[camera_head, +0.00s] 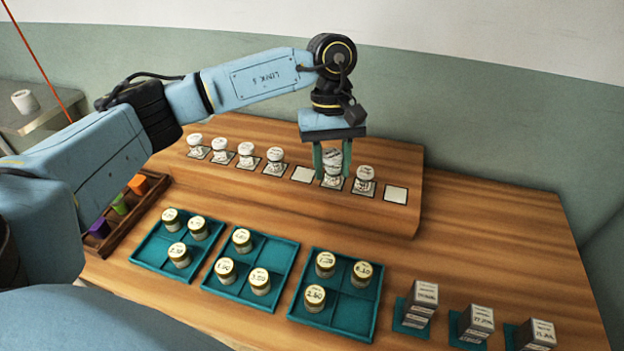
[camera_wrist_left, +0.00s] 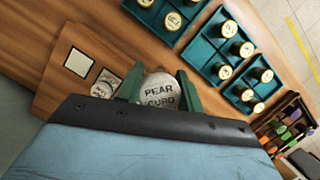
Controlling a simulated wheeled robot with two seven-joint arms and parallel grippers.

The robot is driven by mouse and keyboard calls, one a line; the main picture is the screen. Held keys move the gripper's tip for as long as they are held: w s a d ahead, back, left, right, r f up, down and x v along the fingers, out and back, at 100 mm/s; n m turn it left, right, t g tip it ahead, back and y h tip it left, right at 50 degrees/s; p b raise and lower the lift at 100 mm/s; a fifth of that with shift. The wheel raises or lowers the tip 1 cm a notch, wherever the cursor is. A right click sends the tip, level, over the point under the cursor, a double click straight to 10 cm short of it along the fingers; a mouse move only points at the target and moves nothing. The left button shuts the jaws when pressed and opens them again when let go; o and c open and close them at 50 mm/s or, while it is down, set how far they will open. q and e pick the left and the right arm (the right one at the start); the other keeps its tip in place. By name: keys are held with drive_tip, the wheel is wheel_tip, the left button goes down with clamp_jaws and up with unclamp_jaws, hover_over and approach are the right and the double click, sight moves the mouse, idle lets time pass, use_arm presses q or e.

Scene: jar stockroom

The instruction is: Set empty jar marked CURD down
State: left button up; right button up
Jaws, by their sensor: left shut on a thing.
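My left gripper (camera_head: 333,176) points down at the raised wooden shelf and is shut on a white-lidded jar (camera_head: 332,163). In the left wrist view the lid of this jar (camera_wrist_left: 160,91) reads PEAR CURD, between the two green fingers of the gripper (camera_wrist_left: 158,76). The jar is upright over a square mat in the row. I cannot tell whether its base touches the mat. To its left is a bare white square (camera_head: 303,174); to its right stands another white-lidded jar (camera_head: 364,180). My right gripper is out of view.
Several white-lidded jars stand along the shelf (camera_head: 255,134) to the left. A bare square (camera_head: 396,195) is at its right end. Teal trays (camera_head: 350,314) with gold-lidded jars lie in front. Stacked boxes (camera_head: 421,297) stand at front right.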

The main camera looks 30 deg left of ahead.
use_arm(q)
drive_tip(key=w+a+f+n+t+h+b, duration=0.1)
drive_tip(key=w+a+n+t+b, duration=0.35)
drive_tip(key=n, duration=0.85)
drive_tip(key=n+t+y+b, duration=0.1)
drive_tip(key=n+y+b, duration=0.1)
drive_tip(key=n, duration=1.1)
hover_over(307, 172)
drive_tip(key=f, duration=0.7)
drive_tip(key=shift+s+a+f, duration=0.1)
drive_tip(key=shift+s+f, duration=0.15)
drive_tip(key=shift+s, duration=0.15)
wheel_tip(307, 172, down, 4)
drive_tip(key=shift+r+b, duration=0.1)
drive_tip(key=shift+b, duration=0.2)
drive_tip(key=o, duration=1)
